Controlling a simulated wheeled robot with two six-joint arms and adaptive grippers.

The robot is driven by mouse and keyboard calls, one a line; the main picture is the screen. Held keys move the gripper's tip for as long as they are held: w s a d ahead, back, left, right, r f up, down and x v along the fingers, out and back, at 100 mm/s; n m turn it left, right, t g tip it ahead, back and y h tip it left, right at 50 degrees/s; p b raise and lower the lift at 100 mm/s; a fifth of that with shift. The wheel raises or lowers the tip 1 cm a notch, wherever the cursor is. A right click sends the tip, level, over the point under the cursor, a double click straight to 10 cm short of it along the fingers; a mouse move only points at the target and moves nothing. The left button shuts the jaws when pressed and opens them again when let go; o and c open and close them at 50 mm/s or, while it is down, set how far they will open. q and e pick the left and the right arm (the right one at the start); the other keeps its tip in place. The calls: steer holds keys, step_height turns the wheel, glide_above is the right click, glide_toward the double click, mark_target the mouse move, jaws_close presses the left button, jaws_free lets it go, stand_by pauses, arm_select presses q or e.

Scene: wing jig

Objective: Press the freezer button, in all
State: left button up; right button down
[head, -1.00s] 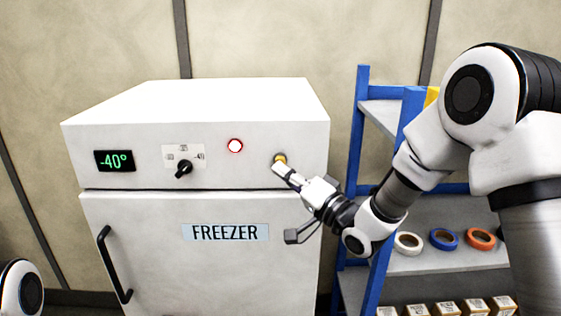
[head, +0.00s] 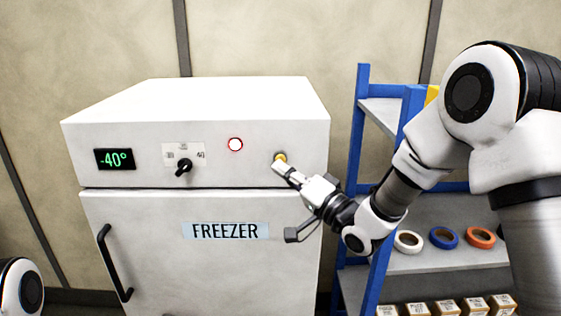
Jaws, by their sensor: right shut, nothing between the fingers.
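The white freezer (head: 150,240) stands in the middle left of the head view, with its door closed. Its yellow button (head: 280,157) is on the upper panel at the right. My right gripper (head: 281,166) is shut and empty, with its tips at the button and covering its lower part. I cannot tell how far the button is pressed in. The display (head: 115,159) reads -40°. My left gripper is not in view.
A black dial (head: 183,167) sits between display and lamp. A black door handle (head: 114,264) sticks out at the left. A blue-framed shelf (head: 361,110) with tape rolls (head: 444,238) and small boxes (head: 446,308) stands close on the right, behind my right arm.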

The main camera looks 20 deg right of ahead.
steer(key=shift+w, duration=0.15)
steer(key=shift+w+d, duration=0.1)
steer(key=shift+w, duration=0.2)
steer(key=shift+w+d, duration=0.15)
steer(key=shift+w, duration=0.25)
stand_by(1.0)
steer(key=shift+s, duration=0.15)
steer(key=shift+s+a, duration=0.25)
steer(key=shift+s, duration=0.45)
steer(key=s, duration=0.2)
steer(key=s+a+b, duration=0.1)
steer(key=s, duration=0.1)
steer(key=shift+s+a+b, duration=0.2)
steer(key=shift+s+b, duration=0.1)
steer(key=shift+s, duration=0.1)
